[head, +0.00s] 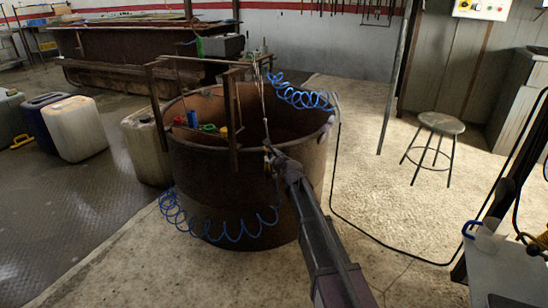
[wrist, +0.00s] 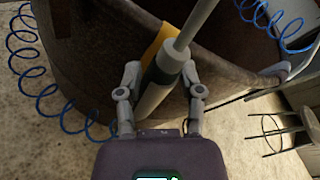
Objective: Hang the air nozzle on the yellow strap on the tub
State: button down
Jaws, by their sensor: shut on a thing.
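The tub (head: 192,185) is a large rusty brown vessel in the middle of the head view. The yellow strap (wrist: 153,44) hangs over its rim in the wrist view, partly hidden behind the nozzle. The air nozzle (wrist: 152,95) has a grey body, a dark collar and a thin pale tube running up. My gripper (head: 270,152) is at the tub's near rim. In the wrist view its fingers (wrist: 160,85) are shut on the nozzle body, directly in front of the strap. I cannot tell whether nozzle and strap touch.
Blue coiled hose (head: 225,230) hangs along the tub's near side, and more coil (head: 300,96) lies at the far right rim. A wooden frame (head: 230,110) stands over the tub. A stool (head: 440,123) stands right; jugs (head: 77,128) stand left. Floor between tub and stool is mostly clear.

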jog(key=shift+w+a, duration=0.2)
jog(key=shift+w, duration=0.45)
jog(key=shift+w+a, duration=0.25)
jog(key=shift+w, duration=0.35)
jog(key=shift+w+a, duration=0.2)
jog(key=shift+w, duration=0.45)
jog(key=shift+f+b, duration=1.2)
jog(key=shift+b, duration=0.05)
jog(key=shift+w+f+b, duration=0.2)
jog(key=shift+f+b, duration=0.6)
jog(key=shift+b, duration=0.15)
dwell(0.4)
jog(key=shift+f, duration=0.15)
jog(key=shift+c, duration=0.9)
grip_release()
jog(key=shift+r, duration=0.2)
